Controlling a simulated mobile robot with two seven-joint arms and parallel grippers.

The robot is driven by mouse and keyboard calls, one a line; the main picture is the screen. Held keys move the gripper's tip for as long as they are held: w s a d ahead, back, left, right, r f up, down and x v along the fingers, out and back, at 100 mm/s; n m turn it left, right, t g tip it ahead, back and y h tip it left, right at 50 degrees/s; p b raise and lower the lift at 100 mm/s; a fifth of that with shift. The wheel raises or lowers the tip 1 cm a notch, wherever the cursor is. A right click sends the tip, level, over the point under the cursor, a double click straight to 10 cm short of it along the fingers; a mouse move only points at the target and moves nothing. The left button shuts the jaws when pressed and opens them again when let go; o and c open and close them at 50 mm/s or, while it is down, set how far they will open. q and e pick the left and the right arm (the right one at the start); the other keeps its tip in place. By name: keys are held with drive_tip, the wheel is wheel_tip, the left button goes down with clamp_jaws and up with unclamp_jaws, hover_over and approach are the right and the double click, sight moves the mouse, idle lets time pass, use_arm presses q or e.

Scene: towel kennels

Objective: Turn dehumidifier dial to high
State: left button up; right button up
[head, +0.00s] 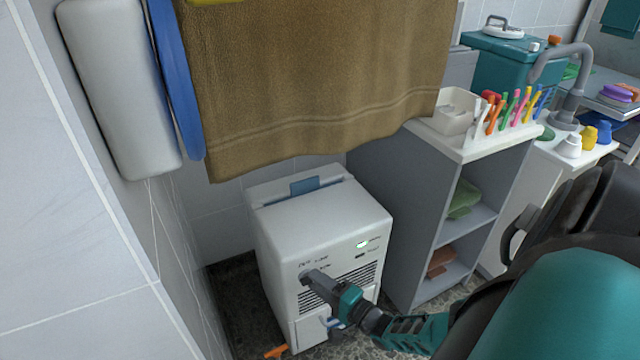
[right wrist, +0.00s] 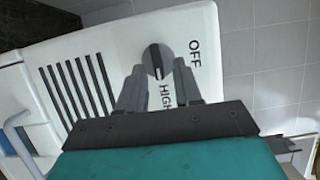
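The dehumidifier (head: 320,222) is a white box standing on the floor in the corner. Its grey round dial (right wrist: 157,62) shows in the right wrist view, with a dark ridge running roughly up and down the picture. The word HIGH stands just below the dial and OFF to its right. My right gripper (right wrist: 159,68) is open, its fingertips on either side of the dial; whether they touch it I cannot tell. In the head view the right gripper (head: 310,280) reaches the upper left of the front panel and hides the dial. My left gripper is not in view.
A brown towel (head: 320,80) hangs above the dehumidifier. A grey shelf unit (head: 400,200) stands close on its right, and a tiled wall (head: 70,200) is on the left. An orange object (head: 276,351) lies on the floor at the front.

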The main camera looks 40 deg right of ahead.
drive_tip(key=shift+s, duration=0.1)
use_arm(q)
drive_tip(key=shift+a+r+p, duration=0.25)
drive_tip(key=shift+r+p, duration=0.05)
drive_tip(key=shift+p, duration=0.5)
use_arm(e)
drive_tip(key=s+d, duration=0.1)
drive_tip(key=s, duration=1.1)
drive_tip(key=shift+s, duration=0.35)
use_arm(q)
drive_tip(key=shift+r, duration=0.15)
use_arm(e)
drive_tip(key=shift+f, duration=0.1)
